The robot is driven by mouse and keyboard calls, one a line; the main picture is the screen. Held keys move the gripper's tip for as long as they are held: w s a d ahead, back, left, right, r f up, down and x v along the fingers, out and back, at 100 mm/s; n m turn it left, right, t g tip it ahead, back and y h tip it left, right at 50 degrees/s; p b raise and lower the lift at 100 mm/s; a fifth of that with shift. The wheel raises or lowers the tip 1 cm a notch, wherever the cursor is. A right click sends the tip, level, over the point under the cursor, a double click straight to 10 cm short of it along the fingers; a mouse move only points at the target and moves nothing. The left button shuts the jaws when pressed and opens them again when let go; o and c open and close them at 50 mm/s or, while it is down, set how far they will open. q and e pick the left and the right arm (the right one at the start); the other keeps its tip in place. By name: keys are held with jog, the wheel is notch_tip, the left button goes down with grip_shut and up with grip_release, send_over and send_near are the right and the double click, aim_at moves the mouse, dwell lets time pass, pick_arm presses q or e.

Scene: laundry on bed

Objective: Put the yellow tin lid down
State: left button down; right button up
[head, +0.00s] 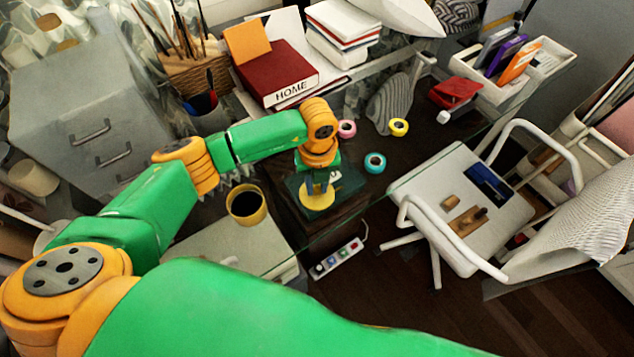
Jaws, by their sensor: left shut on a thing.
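My left gripper (318,190) points down near the middle of the head view, shut on the yellow tin lid (318,202). The lid is a small yellow disc, partly hidden by the fingers. It is over a dark, glassy patch of the desk; I cannot tell whether it touches the surface. A yellow round tin (261,213), open at the top with a dark inside, stands to the left of the gripper. My right gripper is not in view.
Pink (347,135), yellow (398,133) and teal (375,170) tape rolls lie right of the gripper. A red HOME box (275,72) and stacked books (343,25) stand behind. A white chair (440,190) is at the right; a power strip (338,260) lies below.

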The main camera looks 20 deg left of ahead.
aim_at(317, 188)
pick_arm(q)
jog(key=c, duration=0.7)
grip_release()
jog(key=shift+r, duration=0.4)
notch_tip(317, 188, up, 12)
jog(key=shift+f+b, duration=0.25)
jog(key=shift+b, duration=0.6)
jog(key=shift+r, duration=0.1)
